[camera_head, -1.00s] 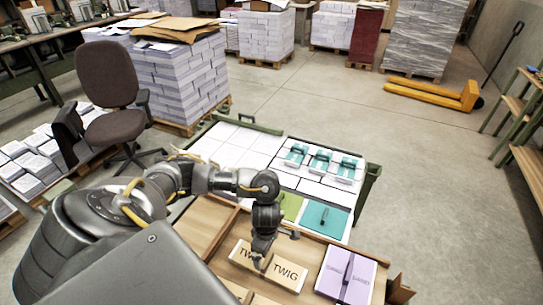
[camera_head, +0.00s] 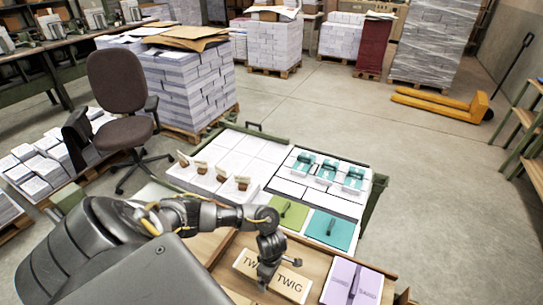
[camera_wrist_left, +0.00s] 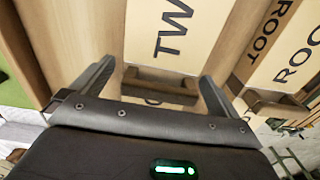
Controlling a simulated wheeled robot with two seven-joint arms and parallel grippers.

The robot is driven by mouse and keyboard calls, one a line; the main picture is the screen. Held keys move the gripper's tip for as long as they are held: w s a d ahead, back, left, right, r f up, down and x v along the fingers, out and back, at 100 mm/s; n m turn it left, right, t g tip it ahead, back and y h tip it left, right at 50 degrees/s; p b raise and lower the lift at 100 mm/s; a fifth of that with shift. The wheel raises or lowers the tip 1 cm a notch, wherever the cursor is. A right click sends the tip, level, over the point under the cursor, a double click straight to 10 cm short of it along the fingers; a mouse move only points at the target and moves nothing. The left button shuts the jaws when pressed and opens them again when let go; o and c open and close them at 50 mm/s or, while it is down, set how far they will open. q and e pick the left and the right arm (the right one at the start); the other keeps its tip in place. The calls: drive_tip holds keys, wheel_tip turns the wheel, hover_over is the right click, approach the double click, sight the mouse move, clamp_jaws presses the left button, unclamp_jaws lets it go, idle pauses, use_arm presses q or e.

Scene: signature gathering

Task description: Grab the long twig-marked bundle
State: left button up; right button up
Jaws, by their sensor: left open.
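The TWIG-marked bundle (camera_head: 291,286) is a long cream block lettered "TWIG" twice, lying in a wooden tray at the bottom of the head view. My left gripper (camera_head: 267,280) reaches down over its middle and hides part of the lettering. In the left wrist view the bundle (camera_wrist_left: 175,25) fills the top middle. There the left gripper (camera_wrist_left: 156,73) is open, its fingers spread to either side of a brown bar-like piece (camera_wrist_left: 160,86) by the bundle. I cannot tell whether the fingers touch it. My right gripper is out of view.
A lilac bundle (camera_head: 340,278) stands right of the TWIG bundle. A ROOT-marked bundle (camera_wrist_left: 265,40) is close in the wrist view. Green (camera_head: 289,213) and teal (camera_head: 330,229) bundles lie behind. Wooden tray dividers (camera_head: 222,248) stand to the left.

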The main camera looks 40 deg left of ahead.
use_arm(q)
drive_tip(key=c, duration=1.3)
drive_tip(key=shift+w, duration=0.1)
drive_tip(key=shift+r, duration=0.45)
wheel_tip(320, 180, up, 2)
drive_tip(key=shift+r, duration=0.25)
drive_tip(key=s+r, duration=0.3)
drive_tip(key=s, duration=0.1)
drive_tip(key=s+r+p, duration=0.1)
drive_tip(key=s+r, duration=0.2)
drive_tip(key=s, duration=0.2)
drive_tip(key=s+r, duration=0.3)
drive_tip(key=s, duration=0.2)
drive_tip(key=shift+a+r, duration=0.2)
drive_tip(key=shift+r, duration=0.1)
